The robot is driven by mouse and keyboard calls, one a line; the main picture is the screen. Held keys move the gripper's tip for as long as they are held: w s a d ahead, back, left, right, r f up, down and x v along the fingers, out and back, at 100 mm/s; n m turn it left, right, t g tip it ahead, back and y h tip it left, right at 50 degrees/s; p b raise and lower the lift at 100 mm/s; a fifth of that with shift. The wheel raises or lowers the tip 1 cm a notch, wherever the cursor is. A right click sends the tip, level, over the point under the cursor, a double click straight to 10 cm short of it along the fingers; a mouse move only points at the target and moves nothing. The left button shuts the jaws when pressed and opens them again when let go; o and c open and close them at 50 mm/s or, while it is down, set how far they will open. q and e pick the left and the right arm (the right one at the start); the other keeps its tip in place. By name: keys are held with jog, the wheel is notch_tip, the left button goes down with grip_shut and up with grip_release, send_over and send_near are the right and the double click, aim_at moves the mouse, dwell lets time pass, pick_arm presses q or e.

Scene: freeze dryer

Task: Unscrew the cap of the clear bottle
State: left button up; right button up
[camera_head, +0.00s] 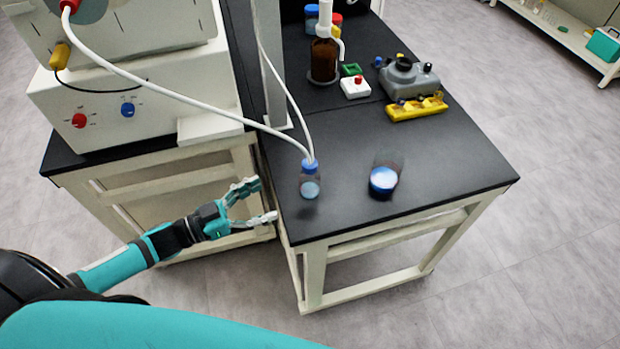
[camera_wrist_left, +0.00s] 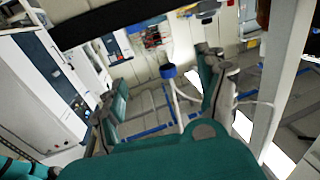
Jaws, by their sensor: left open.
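A small clear bottle (camera_head: 311,188) with pale blue contents stands upright near the left edge of the black bench. White tubes run into its blue cap (camera_head: 309,165). A second clear container (camera_head: 388,159) with a wide blue part at its lower end stands to its right. My left gripper (camera_head: 266,200) is open and empty, left of the tubed bottle and apart from it, at the bench's left edge. In the left wrist view, a blue cap with white tubing (camera_wrist_left: 168,71) shows between the spread fingers of my left gripper (camera_wrist_left: 162,75). My right gripper is not in view.
The black bench (camera_head: 440,165) is clear around both containers. A brown bottle (camera_head: 323,58), a grey device (camera_head: 408,78), a yellow rack (camera_head: 416,107) and a white button box (camera_head: 355,87) stand farther back. A grey post (camera_head: 270,70) and a white machine (camera_head: 130,105) stand at left.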

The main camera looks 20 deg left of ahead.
aim_at(310, 178)
pick_arm(q)
jog(key=p+x, duration=0.1)
jog(key=x, duration=0.6)
jog(key=shift+w+d, duration=0.1)
jog(key=shift+w, duration=0.05)
jog(key=p+x, duration=0.1)
jog(key=x, duration=0.3)
jog(key=shift+w+d, duration=0.15)
jog(key=shift+w, duration=0.2)
jog(key=shift+w+d, duration=0.25)
jog(key=c, duration=1.4)
